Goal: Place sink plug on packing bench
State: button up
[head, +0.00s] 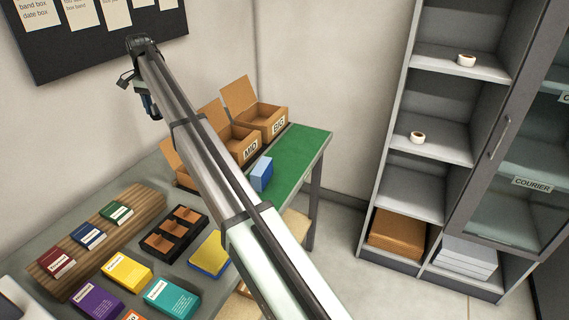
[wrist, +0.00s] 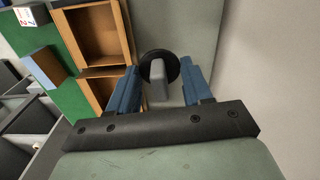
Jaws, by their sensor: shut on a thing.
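My gripper (wrist: 160,84) is shut on the sink plug (wrist: 172,63), a black round disc with a grey stem between the two blue fingers in the wrist view. In the head view my gripper (head: 147,104) is raised at the upper left in front of the wall, and I cannot make out the plug there. The packing bench (head: 150,173) has a grey top with a green mat (head: 303,150) at its far right end. In the wrist view the plug shows against a bare grey surface beside the open boxes, apart from it as far as I can tell.
Open cardboard boxes, one marked MID (head: 245,143) and one BIG (head: 268,119), stand along the bench's back. A blue box (head: 262,174), a black tray (head: 171,236) and several books lie on the bench. A shelf unit (head: 430,185) stands right.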

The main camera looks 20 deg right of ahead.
jog(key=s+d, duration=0.3)
jog(key=d, duration=1.1)
jog(key=s+d+m, duration=0.1)
jog(key=s+d, duration=0.1)
jog(key=d, duration=1.1)
jog(key=s+d, duration=0.3)
jog(key=d, duration=1.1)
jog(key=shift+d+f, duration=0.15)
jog(key=shift+f, duration=5.15)
jog(key=shift+d+f, duration=0.1)
jog(key=shift+f, duration=5.2)
jog(key=shift+f, duration=0.1)
jog(key=o, duration=1)
jog(key=shift+o, duration=0.2)
notch_tip(320, 180, up, 12)
